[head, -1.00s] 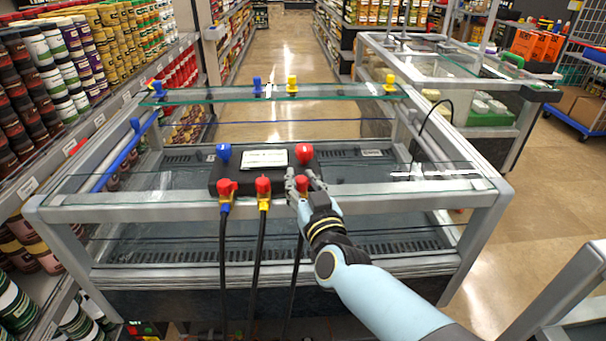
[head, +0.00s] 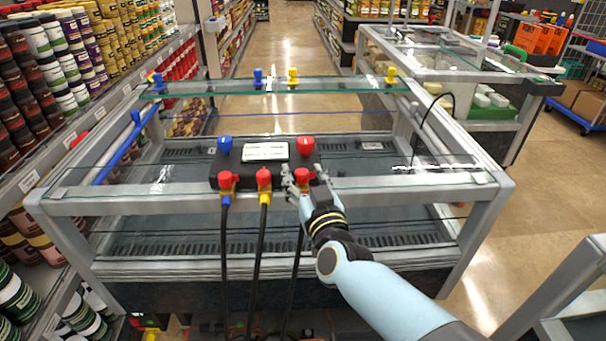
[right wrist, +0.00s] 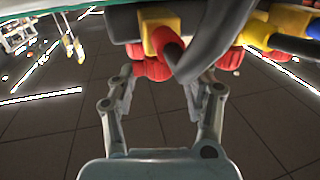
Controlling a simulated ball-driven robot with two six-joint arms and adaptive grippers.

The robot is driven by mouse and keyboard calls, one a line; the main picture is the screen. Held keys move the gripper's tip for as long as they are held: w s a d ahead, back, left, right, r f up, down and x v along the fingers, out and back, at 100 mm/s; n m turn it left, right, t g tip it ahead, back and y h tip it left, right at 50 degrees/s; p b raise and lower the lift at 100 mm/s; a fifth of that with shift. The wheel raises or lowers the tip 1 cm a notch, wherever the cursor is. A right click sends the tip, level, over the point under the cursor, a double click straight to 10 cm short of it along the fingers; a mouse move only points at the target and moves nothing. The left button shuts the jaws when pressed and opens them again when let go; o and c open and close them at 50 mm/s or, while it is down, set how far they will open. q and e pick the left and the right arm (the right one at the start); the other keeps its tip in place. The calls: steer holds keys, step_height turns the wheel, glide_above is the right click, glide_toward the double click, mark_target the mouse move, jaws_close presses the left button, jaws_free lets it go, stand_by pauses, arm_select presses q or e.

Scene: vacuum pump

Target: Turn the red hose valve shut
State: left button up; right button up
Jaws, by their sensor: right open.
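A black manifold (head: 230,165) lies on the glass top of the cabinet, with a blue knob (head: 224,145) and a red knob (head: 304,145) on it. Red-handled valves with black hoses line its front edge: a left one (head: 228,180), a middle one (head: 263,176) and a right one (head: 303,174). My right gripper (head: 304,184) is open at the right valve, its fingers on either side of the handle. The right wrist view shows the ribbed red handle (right wrist: 150,68) and yellow body (right wrist: 158,36) beyond the open fingers (right wrist: 163,84); contact cannot be told. My left gripper is out of view.
The glass-topped cabinet's front rail (head: 130,201) runs below the manifold. Black hoses (head: 257,260) hang down in front of it. Blue and yellow fittings (head: 292,76) stand along the rear glass. Shelves line the left; the aisle floor (head: 270,45) behind is clear.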

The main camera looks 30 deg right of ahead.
steer(key=v, duration=1.1)
steer(key=shift+s, duration=0.25)
steer(key=shift+a, duration=0.1)
